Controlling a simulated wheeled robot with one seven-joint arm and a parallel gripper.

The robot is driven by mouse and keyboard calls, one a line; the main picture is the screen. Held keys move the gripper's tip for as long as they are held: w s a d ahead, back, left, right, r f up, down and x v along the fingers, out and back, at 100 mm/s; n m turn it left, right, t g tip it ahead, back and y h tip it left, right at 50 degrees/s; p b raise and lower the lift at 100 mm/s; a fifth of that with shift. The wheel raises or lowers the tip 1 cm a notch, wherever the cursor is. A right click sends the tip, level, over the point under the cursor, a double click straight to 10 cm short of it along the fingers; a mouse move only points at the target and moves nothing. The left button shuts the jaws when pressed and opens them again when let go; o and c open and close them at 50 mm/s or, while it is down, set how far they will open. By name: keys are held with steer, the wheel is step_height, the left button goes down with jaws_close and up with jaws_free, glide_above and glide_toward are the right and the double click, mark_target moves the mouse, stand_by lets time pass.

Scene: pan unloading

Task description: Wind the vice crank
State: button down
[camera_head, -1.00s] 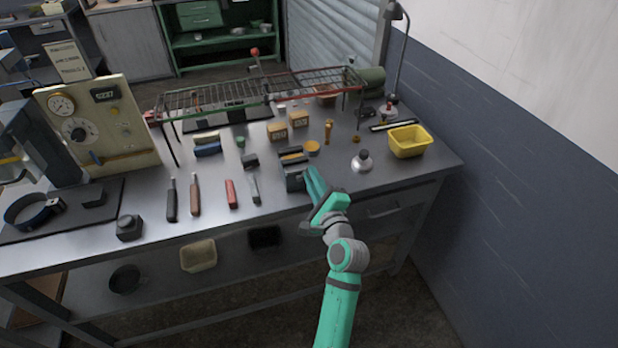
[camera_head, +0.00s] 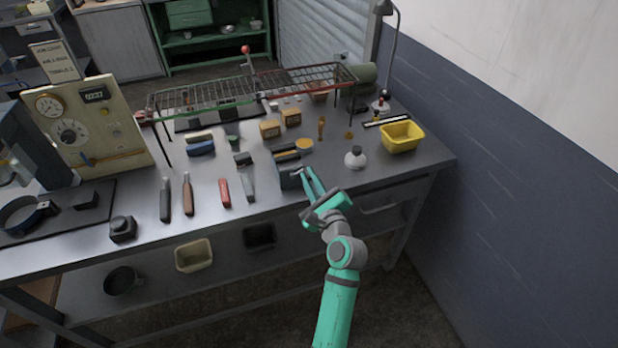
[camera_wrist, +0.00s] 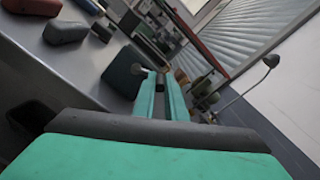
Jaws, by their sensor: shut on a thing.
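The vice (camera_head: 289,176) is a dark grey block at the front edge of the workbench, with yellowish-edged jaws (camera_head: 288,154) behind it. My gripper (camera_head: 303,173) is at the vice's right side, its green fingers pointing to it. A small pale metal piece, seemingly the crank (camera_head: 297,174), shows at the fingertips, and the fingers are shut on it. In the wrist view my gripper (camera_wrist: 160,75) reaches beside the dark vice body (camera_wrist: 124,74). Most of the crank is hidden by the fingers.
A wire rack (camera_head: 215,98) spans the back of the bench. A white round bottle (camera_head: 355,160) and a yellow bin (camera_head: 401,137) stand to the right. Several tools, including a red-handled one (camera_head: 225,192), lie left of the vice. Bare bench lies between vice and bottle.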

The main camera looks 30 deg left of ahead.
steer(key=c, duration=1.8)
jaws_free()
steer(key=shift+d, duration=0.1)
steer(key=v, duration=1)
steer(key=shift+s+d, duration=0.15)
steer(key=shift+s, duration=0.05)
steer(key=shift+d, duration=0.1)
steer(key=shift+s, duration=0.1)
